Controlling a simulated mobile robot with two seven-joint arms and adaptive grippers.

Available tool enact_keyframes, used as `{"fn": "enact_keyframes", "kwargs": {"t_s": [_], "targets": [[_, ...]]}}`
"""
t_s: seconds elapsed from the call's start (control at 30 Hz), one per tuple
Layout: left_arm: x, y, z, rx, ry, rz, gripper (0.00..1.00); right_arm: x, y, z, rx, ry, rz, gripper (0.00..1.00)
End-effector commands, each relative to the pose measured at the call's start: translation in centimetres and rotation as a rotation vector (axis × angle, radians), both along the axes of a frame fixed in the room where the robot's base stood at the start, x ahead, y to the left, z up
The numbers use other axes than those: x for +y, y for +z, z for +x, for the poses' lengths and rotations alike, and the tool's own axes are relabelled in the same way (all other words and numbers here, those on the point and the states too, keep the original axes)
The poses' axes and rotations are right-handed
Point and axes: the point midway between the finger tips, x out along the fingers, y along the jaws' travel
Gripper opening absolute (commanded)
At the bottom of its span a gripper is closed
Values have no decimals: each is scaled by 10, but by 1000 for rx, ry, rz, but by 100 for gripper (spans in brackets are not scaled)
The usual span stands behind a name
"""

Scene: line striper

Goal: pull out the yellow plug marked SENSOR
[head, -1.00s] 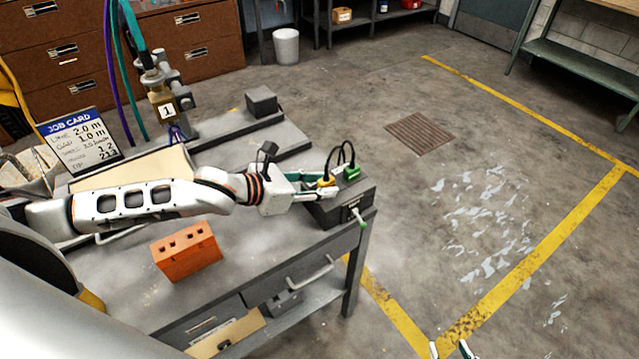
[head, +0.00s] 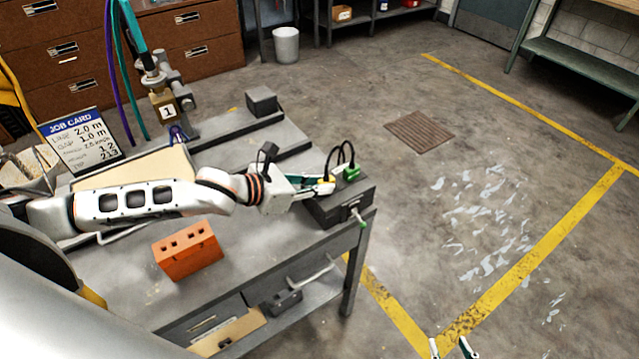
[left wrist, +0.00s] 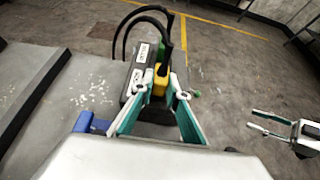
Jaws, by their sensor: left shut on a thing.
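The yellow plug (head: 325,182) sits at the grey box (head: 338,204) on the near right corner of the workbench, with a black cable looping from its top. My left gripper (head: 321,187) is shut on the yellow plug, which shows between its teal fingertips in the left wrist view (left wrist: 160,82). A green plug (head: 351,174) stands right beside it with its own black cable. Labels on the plugs are too small to read. My right gripper (head: 450,348) is at the bottom edge; it shows open and empty in the left wrist view (left wrist: 256,121).
An orange block with holes (head: 188,250) lies on the workbench (head: 245,245). A green-tipped lever (head: 358,217) sticks out of the box's front. A job card (head: 80,142) stands at the left.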

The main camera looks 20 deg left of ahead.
Motion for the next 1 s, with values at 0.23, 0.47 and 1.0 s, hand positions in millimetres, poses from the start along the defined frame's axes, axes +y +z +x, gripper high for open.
{"fn": "enact_keyframes", "kwargs": {"t_s": [0.23, 0.47, 1.0], "targets": [[0, 7, 1, -5, 0, -2, 0, 0, 5, 0, 1, 0, 0, 40], [0, 9, 1, -4, 0, -1, 0, 0, 9, 0, 2, 0, -1, 40], [0, 13, 1, -2, 0, 0, 0, 0, 15, -1, 3, 0, 0, 40]]}}
